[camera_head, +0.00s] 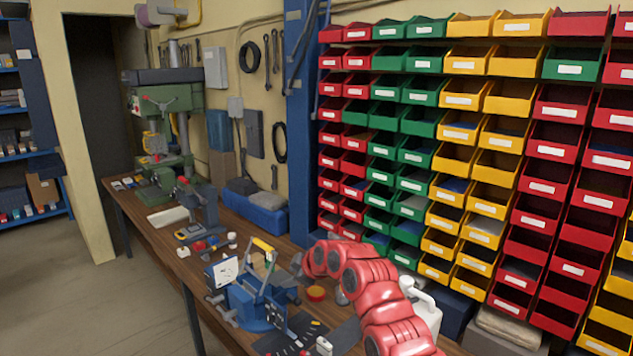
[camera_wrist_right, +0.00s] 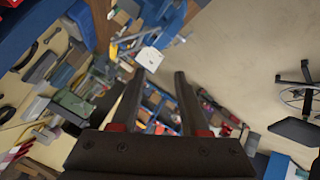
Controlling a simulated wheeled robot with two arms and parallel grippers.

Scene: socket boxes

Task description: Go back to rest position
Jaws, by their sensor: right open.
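My red right arm (camera_head: 365,285) reaches in from the bottom right of the head view over the workbench, bent at its top. Its jaws are hard to make out there. In the right wrist view my right gripper (camera_wrist_right: 158,76) shows two dark fingers spread apart with nothing between them. A white plate (camera_head: 224,272) stands on the bench by a blue vise-like tool (camera_head: 256,303); a white square piece also shows beyond the fingers in the wrist view (camera_wrist_right: 149,58). My left gripper is in neither view.
Racks of red, green and yellow bins (camera_head: 460,130) line the right wall. Floor at left is clear.

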